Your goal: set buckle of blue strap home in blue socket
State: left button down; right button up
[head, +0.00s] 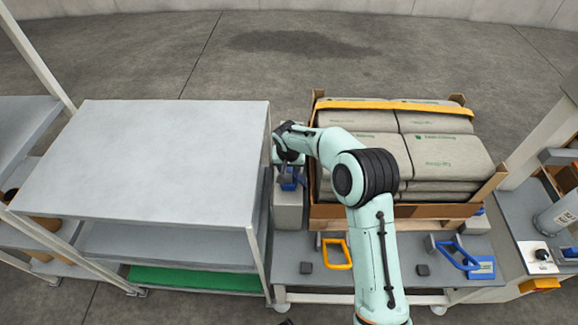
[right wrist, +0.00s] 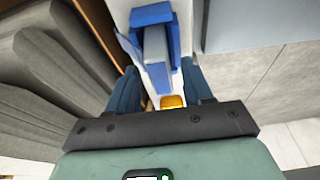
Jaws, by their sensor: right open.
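A blue fitting (head: 291,180), which looks like the blue socket, sits on a grey block (head: 288,210) left of the pallet load. In the right wrist view the blue fitting (right wrist: 152,15) has a grey piece, apparently the buckle (right wrist: 155,48), against it. I cannot tell whether the buckle is fully seated. My right gripper (head: 284,164) is over the block, and its fingers show spread in the right wrist view (right wrist: 160,88), with the buckle beyond them. No length of blue strap is clearly visible. My left gripper is out of view.
Grey sacks (head: 443,156) with a yellow strap (head: 390,105) fill the cardboard-sided pallet close right of the gripper. A grey shelf rack (head: 150,150) stands close left. A yellow handle (head: 337,254) and a blue handle (head: 454,256) are on the front deck.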

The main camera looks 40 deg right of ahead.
aim_at(289, 184)
jog(key=v, duration=1.2)
jog(key=shift+r+p, duration=0.15)
jog(key=shift+p, duration=0.15)
